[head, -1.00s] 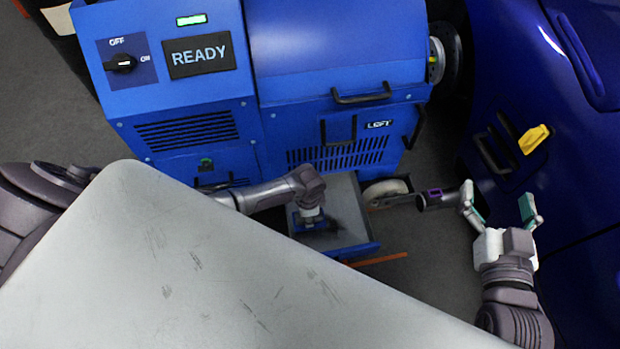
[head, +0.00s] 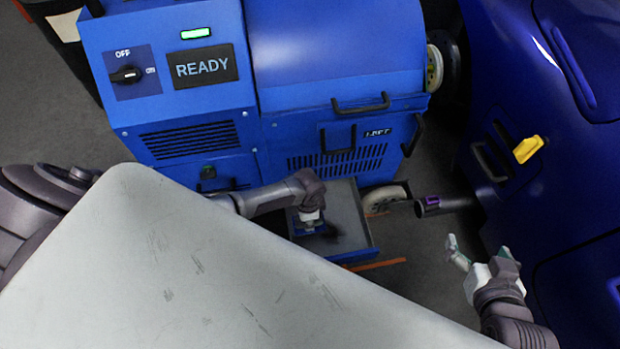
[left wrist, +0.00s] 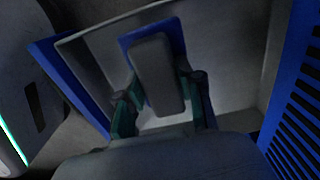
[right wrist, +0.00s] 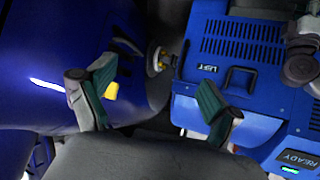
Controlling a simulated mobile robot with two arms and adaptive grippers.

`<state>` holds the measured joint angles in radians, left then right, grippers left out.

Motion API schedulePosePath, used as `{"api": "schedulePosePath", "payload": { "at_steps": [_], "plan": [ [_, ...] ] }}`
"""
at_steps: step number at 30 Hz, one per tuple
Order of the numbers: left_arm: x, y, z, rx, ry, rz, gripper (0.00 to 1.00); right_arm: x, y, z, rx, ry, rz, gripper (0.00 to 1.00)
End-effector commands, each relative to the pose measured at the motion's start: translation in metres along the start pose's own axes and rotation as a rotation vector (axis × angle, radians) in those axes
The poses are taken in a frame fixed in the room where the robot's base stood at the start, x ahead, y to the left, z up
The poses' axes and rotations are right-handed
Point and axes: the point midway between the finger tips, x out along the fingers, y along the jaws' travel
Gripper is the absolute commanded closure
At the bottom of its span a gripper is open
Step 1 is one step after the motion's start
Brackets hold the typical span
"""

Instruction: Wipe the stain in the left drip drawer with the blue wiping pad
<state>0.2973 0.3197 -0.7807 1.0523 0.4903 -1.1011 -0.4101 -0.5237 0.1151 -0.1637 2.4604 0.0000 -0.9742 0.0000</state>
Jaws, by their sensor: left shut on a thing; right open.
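The left drip drawer (head: 350,212) is pulled out below the blue machine's LEFT panel; its floor is grey. My left gripper (head: 309,217) reaches down into it and is shut on the grey handle of the blue wiping pad (head: 297,227). In the left wrist view the pad (left wrist: 129,42) shows inside the drawer, partly hidden by its handle and the fingers. I cannot tell whether it touches the floor. A dark stain (head: 331,232) shows just right of the pad in the head view. My right gripper (head: 481,251) is open and empty, beside the dark blue car.
The blue machine (head: 330,60) with a READY display stands behind the drawer. A wheel (head: 385,197) and a dark tube with a purple band (head: 433,202) lie right of the drawer. The car (head: 570,200) bounds the right side. A pale panel (head: 200,270) fills the foreground.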

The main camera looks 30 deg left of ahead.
Motion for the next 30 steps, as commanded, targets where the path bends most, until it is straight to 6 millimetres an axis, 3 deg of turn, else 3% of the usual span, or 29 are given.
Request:
{"api": "schedulePosePath", "payload": {
  "at_steps": [30],
  "plan": [
    [-0.018,0.001,0.002,-0.003,0.0,0.0,0.91,-0.041,0.011,0.082,0.01,-0.462,0.026,0.09]
  ]
}}
